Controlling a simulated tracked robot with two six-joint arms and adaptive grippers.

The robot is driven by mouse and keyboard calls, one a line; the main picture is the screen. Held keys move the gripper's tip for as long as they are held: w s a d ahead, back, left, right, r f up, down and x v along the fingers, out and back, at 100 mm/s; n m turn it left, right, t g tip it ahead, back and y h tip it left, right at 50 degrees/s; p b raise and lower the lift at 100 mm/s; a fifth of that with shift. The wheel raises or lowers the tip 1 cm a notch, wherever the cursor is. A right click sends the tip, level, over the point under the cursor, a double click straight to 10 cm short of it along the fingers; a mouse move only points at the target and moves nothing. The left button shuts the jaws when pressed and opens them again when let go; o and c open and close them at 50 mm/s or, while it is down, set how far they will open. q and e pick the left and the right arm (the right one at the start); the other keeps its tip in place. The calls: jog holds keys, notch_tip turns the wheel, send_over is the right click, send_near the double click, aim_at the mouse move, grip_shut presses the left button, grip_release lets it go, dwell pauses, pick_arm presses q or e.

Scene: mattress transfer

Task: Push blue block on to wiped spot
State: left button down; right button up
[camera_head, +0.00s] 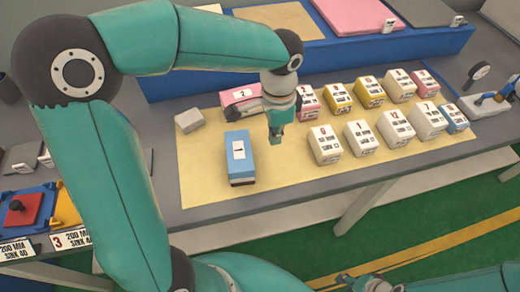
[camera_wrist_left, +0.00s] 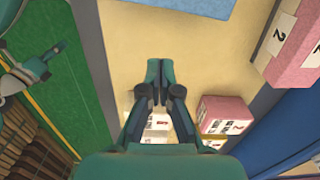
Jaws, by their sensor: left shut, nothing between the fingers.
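The blue block (camera_head: 238,158), with a white label marked 1, lies on the beige mat (camera_head: 205,188) left of my left gripper (camera_head: 276,135). Part of a blue surface, likely this block, shows at the top of the left wrist view (camera_wrist_left: 185,6). My left gripper is shut and empty, pointing down close to the mat, right of the block and apart from it. Its closed fingers also show in the wrist view (camera_wrist_left: 152,72). I cannot make out a distinct wiped spot on the mat. My right gripper (camera_head: 368,284) is partly visible at the bottom edge, its fingers unclear.
A grey block (camera_head: 189,120) lies behind left of the blue block. A pink block marked 2 (camera_head: 240,95) lies behind my gripper. Several numbered boxes stand in rows to the right (camera_head: 324,145). A blue raised ledge (camera_head: 190,83) runs behind. Bare mat lies in front.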

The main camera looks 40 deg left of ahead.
aim_at(258, 163)
pick_arm(q)
notch_tip(258, 163, down, 6)
jog(key=shift+s+r, duration=0.15)
jog(key=shift+s+a+f+p, duration=0.15)
jog(key=shift+s+a, duration=0.35)
jog(key=shift+s, duration=0.05)
jog(key=shift+s+a+f+p, duration=0.15)
jog(key=shift+s+a, duration=0.3)
jog(key=shift+s, duration=0.1)
jog(key=shift+s+a, duration=0.2)
jog(key=shift+s, duration=0.15)
jog(key=shift+a, duration=0.1)
pick_arm(e)
jog(key=shift+r, duration=0.35)
pick_arm(q)
jog(key=shift+s, duration=0.15)
